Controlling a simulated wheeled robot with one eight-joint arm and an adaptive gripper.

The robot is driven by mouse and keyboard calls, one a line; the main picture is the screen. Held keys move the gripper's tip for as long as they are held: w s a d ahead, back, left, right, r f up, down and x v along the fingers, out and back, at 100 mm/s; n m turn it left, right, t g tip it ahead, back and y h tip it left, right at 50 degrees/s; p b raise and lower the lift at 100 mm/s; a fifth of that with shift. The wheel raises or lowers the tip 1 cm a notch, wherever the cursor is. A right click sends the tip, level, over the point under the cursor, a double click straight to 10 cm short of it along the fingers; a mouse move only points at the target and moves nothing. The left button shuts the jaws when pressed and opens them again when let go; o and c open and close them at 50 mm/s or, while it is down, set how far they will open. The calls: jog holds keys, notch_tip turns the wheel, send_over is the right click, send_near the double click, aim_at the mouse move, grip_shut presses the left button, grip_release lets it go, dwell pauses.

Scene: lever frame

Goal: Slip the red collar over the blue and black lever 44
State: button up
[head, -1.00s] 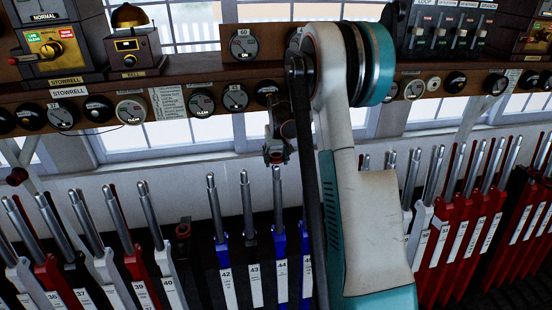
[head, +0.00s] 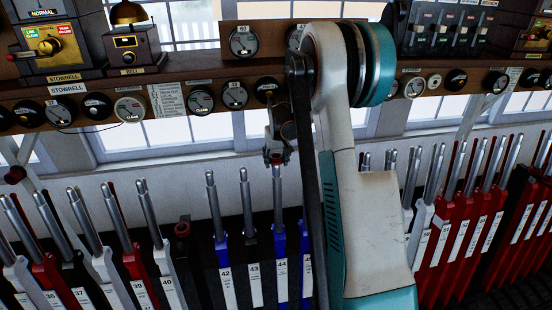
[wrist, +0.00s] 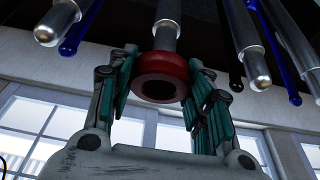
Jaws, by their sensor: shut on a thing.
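The red collar (wrist: 162,77) is a ring held between the two green-padded fingers of my gripper (wrist: 164,96). My gripper (head: 277,157) is shut on it, right above the top of lever 44 (head: 281,250), which has a blue lower part, a white number plate and a bare steel upper rod. In the wrist view the steel rod of a lever (wrist: 167,22) comes down from the top edge to the far side of the collar, roughly in line with it. The collar's hole looks dark. I cannot tell whether the rod's tip is inside it.
Lever 43 (head: 250,245) and blue lever 42 (head: 220,230) stand close on the left. My arm hides the levers just right of 44. A shelf (head: 180,82) with dials runs behind and above, with windows below it.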

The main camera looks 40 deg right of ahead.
aim_at(277, 169)
jog(key=shift+s+a+f+b, duration=0.1)
jog(key=shift+s+f+b, duration=0.1)
jog(key=shift+f+b, duration=0.9)
jog(key=shift+s+a+f+b, duration=0.1)
jog(key=shift+s+f+b, duration=0.05)
jog(key=shift+f+b, duration=0.95)
jog(key=shift+f, duration=0.1)
jog(key=o, duration=1.2)
jog(key=shift+o, duration=0.2)
jog(key=p+v, duration=0.4)
jog(key=v, duration=0.5)
